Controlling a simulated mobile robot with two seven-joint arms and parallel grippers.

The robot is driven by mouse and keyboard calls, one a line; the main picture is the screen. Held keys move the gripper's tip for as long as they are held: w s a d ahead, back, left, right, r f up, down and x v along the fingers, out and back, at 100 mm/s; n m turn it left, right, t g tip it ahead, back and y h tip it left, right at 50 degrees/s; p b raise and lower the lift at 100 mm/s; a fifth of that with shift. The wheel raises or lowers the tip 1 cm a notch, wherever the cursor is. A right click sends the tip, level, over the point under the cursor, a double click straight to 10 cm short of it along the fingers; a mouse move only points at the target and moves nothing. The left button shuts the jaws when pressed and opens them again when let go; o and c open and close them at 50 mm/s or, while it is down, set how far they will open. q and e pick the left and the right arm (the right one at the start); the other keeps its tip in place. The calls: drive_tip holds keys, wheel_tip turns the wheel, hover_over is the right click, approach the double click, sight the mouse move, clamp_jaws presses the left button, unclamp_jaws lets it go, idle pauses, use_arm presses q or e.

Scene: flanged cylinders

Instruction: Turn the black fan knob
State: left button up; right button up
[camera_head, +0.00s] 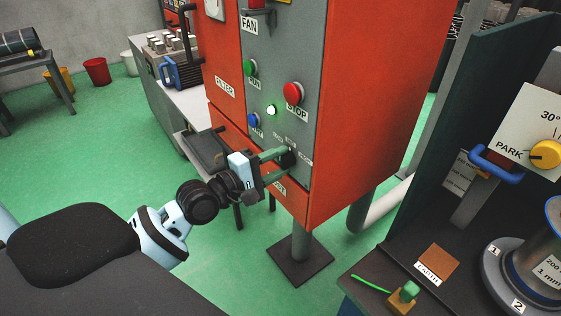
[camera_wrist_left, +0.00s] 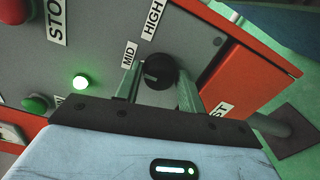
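The black fan knob (camera_head: 288,159) is on the lower part of the grey panel of the red cabinet. In the left wrist view the knob (camera_wrist_left: 162,71) shows a lighter mark on its left side, near the MID label. My left gripper (camera_head: 279,157) is at the panel, with its two green fingers on either side of the knob. In the left wrist view the gripper (camera_wrist_left: 159,80) looks open around the knob, with a small gap at the left finger. I cannot tell whether the right finger touches it. My right gripper is not in view.
The panel also has a green button (camera_head: 251,68), a red STOP button (camera_head: 292,93), a blue button (camera_head: 253,120) and a lit lamp (camera_head: 271,110). A dark tray (camera_head: 205,150) is left of the gripper. A dark bench with a yellow knob (camera_head: 546,154) stands at the right.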

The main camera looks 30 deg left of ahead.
use_arm(q)
drive_tip(key=o, duration=0.6)
drive_tip(key=shift+c, duration=0.2)
drive_tip(key=shift+s, duration=0.1)
drive_tip(key=shift+v, duration=1.1)
drive_tip(key=p+v, duration=0.1)
drive_tip(key=v, duration=0.2)
drive_tip(key=shift+s+a, duration=0.2)
drive_tip(key=shift+s, duration=0.1)
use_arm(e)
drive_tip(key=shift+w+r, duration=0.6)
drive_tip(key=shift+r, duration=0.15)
